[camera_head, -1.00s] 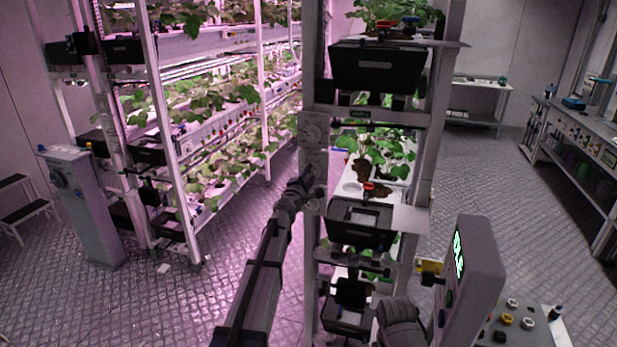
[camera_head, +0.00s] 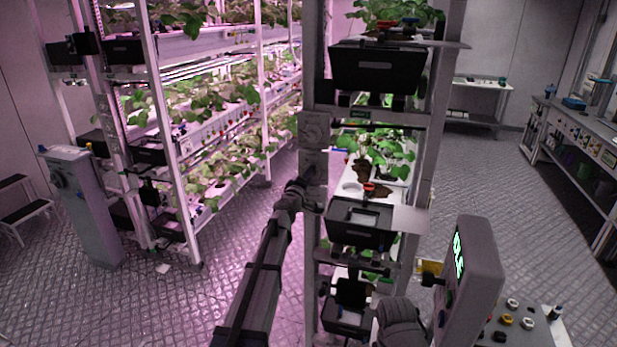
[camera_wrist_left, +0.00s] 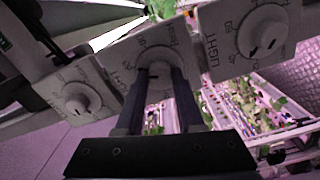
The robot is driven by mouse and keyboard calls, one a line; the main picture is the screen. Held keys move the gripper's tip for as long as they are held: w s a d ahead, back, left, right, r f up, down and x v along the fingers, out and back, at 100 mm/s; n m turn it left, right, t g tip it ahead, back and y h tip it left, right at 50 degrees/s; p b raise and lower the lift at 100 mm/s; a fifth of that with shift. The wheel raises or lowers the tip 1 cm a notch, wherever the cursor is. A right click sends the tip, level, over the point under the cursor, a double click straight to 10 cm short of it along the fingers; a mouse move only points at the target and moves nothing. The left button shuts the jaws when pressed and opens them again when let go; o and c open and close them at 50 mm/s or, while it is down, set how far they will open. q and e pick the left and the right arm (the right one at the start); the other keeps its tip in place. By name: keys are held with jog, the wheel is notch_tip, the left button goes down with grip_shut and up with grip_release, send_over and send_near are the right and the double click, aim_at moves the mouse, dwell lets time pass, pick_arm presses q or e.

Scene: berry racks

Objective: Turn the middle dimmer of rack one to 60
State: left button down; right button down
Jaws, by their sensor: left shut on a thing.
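Three dimmers with white round knobs on pale plates show in the left wrist view: a left knob (camera_wrist_left: 80,98), the middle knob (camera_wrist_left: 157,69) and a right knob (camera_wrist_left: 263,31). My left gripper (camera_wrist_left: 158,76) has its two dark fingers on either side of the middle knob and is shut on it. The fingers hide part of that dial, and I cannot read its setting. In the head view my left gripper (camera_head: 307,178) is at the rack's front post, just below the upper dimmer plate (camera_head: 313,130).
The near rack holds black bins (camera_head: 376,69) and plants. A grey console (camera_head: 474,275) with a lit display stands at the lower right. A grey pedestal (camera_head: 85,210) stands at the left. The floor between the racks is clear.

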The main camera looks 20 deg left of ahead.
pick_arm(q)
jog(key=shift+s, duration=0.1)
dwell(0.3)
jog(key=c, duration=0.5)
grip_release()
jog(key=s, duration=0.7)
jog(key=shift+s+a, duration=0.1)
jog(key=shift+s, duration=0.25)
